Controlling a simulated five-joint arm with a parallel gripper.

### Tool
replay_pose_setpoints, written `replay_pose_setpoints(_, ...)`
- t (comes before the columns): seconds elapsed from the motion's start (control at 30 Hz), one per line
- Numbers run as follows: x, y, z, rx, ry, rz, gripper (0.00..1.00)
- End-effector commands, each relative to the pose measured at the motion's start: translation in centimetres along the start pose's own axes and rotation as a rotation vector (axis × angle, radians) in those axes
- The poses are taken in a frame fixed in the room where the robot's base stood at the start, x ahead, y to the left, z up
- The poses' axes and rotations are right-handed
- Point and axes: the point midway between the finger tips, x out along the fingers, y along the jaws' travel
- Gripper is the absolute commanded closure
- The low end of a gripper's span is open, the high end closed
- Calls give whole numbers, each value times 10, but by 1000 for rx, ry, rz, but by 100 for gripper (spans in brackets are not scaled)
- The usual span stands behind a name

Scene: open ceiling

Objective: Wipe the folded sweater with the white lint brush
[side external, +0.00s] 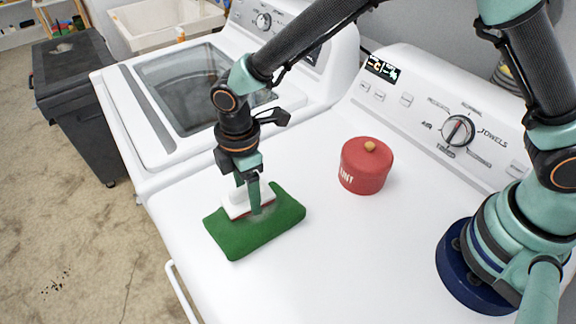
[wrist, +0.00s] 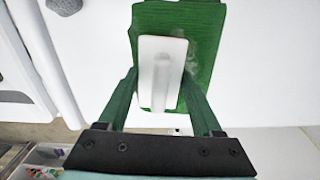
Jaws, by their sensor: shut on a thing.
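The folded green sweater (side external: 270,227) lies flat on the white dryer top. A pale grey patch shows on it beside the brush in the side external view. The white lint brush (side external: 236,203), with a red lower edge, is on the sweater's upper left part. My gripper (side external: 250,198) points down over the sweater and is shut on the brush. In the wrist view the brush (wrist: 163,72) lies over the sweater (wrist: 206,45) between my two green fingers (wrist: 160,95). The brush's underside is hidden, so I cannot tell how firmly it touches the cloth.
A red lidded pot (side external: 366,168) marked as lint stands to the right of the sweater. The control panel (side external: 450,125) rises behind it. A washer (side external: 190,95) adjoins at the back left, and a dark bin (side external: 75,95) stands on the floor.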

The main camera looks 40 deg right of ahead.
Motion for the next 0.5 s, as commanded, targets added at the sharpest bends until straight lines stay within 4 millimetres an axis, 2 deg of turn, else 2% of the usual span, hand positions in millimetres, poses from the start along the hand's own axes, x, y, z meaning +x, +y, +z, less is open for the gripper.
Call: replay_pose_setpoints(0.5,0,-48,3,-1,-1,-1,78)
